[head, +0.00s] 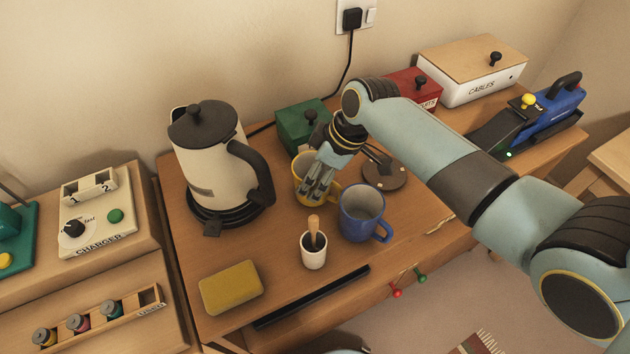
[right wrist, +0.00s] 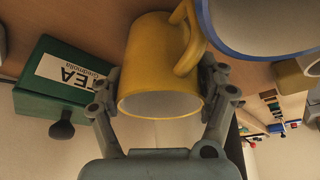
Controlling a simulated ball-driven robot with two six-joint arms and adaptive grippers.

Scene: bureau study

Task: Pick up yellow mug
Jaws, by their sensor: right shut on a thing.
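The yellow mug (head: 302,176) stands between the kettle and the blue mug on the wooden desk, partly hidden by my right gripper (head: 318,182). In the right wrist view the yellow mug (right wrist: 158,65) sits between the two fingers of my right gripper (right wrist: 162,95), its handle toward the blue rim. The fingers are shut on its sides. I cannot tell whether the mug is clear of the desk. My left gripper is not in view.
The blue mug (head: 362,214) is close beside the yellow mug. The kettle (head: 212,155) stands at left, the green tea box (head: 297,125) behind. A white cup with a wooden-handled tool (head: 314,253) and a yellow sponge (head: 231,287) are in front.

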